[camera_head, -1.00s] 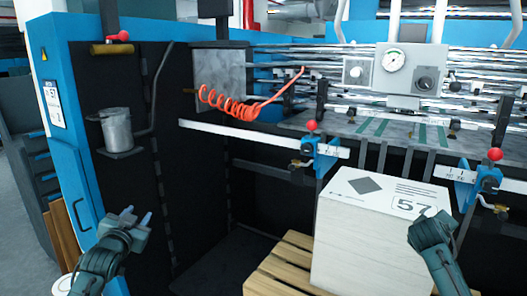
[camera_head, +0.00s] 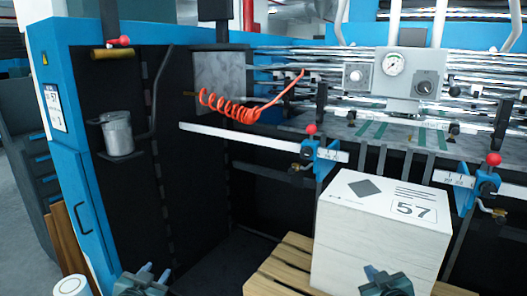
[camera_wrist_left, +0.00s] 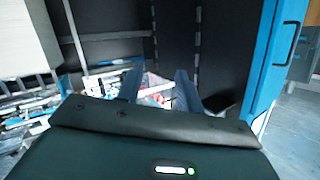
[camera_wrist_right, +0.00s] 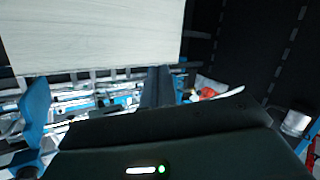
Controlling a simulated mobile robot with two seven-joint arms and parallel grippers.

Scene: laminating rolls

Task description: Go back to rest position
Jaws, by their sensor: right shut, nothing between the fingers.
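My left gripper (camera_head: 150,273) is low at the bottom edge of the head view, left of the pallet. In the left wrist view its two fingers (camera_wrist_left: 160,87) stand apart with nothing between them. My right gripper (camera_head: 383,277) is at the bottom edge of the head view, in front of the white block marked 57 (camera_head: 380,235). In the right wrist view its fingers (camera_wrist_right: 158,85) are together and empty. Most of both arms is out of the head view.
The white block stands on a wooden pallet (camera_head: 283,263). Behind it is the machine with a gauge panel (camera_head: 410,72), a red coiled hose (camera_head: 235,108) and blue clamps (camera_head: 325,153). A blue cabinet side (camera_head: 85,205) is at left. A white round container (camera_head: 72,286) is at lower left.

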